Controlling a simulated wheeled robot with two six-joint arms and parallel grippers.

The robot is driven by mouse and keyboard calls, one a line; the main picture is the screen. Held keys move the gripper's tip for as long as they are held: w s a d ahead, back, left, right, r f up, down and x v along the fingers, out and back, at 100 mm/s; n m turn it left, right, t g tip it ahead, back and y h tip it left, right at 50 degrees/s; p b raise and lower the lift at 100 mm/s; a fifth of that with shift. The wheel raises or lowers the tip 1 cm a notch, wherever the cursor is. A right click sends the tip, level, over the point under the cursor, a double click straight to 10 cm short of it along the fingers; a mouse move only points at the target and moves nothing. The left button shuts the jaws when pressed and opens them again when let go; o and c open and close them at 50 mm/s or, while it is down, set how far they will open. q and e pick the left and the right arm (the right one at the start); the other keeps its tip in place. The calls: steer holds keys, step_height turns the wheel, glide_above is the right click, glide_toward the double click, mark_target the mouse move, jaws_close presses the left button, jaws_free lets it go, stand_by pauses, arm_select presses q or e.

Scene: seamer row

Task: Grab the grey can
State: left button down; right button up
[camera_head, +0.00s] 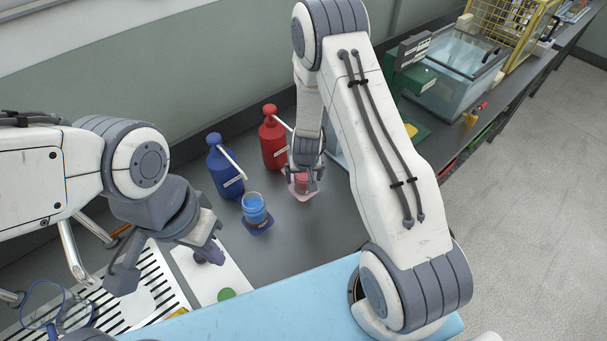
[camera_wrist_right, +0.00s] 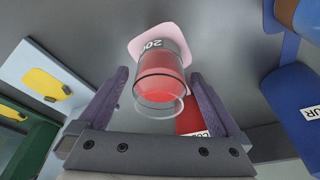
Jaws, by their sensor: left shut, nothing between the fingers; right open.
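I cannot make out a grey can in either view. My right gripper (camera_head: 304,180) is open at a glass jar of red liquid (camera_head: 301,184) on a pink coaster. In the right wrist view the jar (camera_wrist_right: 160,88) appears between the spread fingers of the gripper (camera_wrist_right: 160,78), with gaps on both sides; I cannot tell how deep it sits between them. My left gripper (camera_head: 208,252) is shut and empty, above a white board at the front left of the counter.
A blue bottle (camera_head: 225,168) and a red bottle (camera_head: 273,138) stand at the back. A blue jar (camera_head: 255,208) stands on a dark blue coaster, left of the red jar. A striped rack (camera_head: 150,290) and glasses are front left. A glass tank (camera_head: 455,70) is back right.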

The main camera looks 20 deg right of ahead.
steer(key=shift+w+f, duration=0.3)
steer(key=shift+f, duration=0.35)
steer(key=c, duration=1.5)
steer(key=shift+r, duration=0.25)
